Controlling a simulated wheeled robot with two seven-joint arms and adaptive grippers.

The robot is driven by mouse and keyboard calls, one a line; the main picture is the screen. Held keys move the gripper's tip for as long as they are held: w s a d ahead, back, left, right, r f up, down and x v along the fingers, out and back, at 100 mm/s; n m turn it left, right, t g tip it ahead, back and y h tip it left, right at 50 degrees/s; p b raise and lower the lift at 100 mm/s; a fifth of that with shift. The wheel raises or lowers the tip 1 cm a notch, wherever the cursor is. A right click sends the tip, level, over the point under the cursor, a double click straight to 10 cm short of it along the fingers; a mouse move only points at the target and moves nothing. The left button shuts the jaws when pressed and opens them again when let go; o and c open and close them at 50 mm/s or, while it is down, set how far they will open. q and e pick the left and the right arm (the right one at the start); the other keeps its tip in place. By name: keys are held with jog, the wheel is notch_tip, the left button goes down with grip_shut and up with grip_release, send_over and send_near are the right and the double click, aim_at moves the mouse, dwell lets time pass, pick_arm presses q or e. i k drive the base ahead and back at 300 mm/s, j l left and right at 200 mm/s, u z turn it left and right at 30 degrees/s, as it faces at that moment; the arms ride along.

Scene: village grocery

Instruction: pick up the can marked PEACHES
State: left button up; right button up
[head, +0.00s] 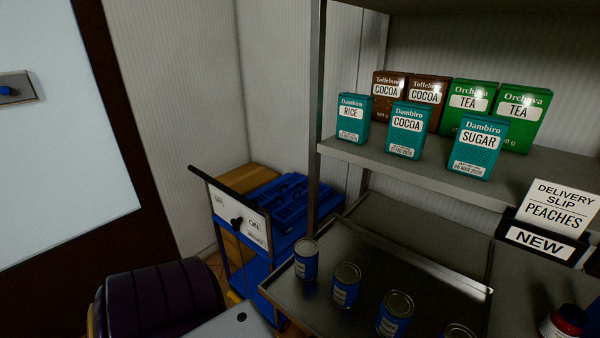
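Several blue cans with metal lids stand upright in a row on a dark tray (440,270) at the lower middle. The row has a leftmost can (306,264), a second can (345,290), a third can (392,322) and a last can (459,332) cut by the bottom edge. Their labels are too small and dark to read, so I cannot tell which is marked PEACHES. A white delivery slip (557,208) reading PEACHES stands at the right, above a NEW sign (538,241).
An upper shelf (430,172) with rice, cocoa, sugar and tea boxes overhangs the back of the tray. A metal post (317,120) rises at its left. A blue trolley (285,205) with an ON sign stands left. A red-and-dark jar (565,322) is at the lower right.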

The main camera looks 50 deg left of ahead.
aim_at(306, 249)
jog(key=u, duration=1.65)
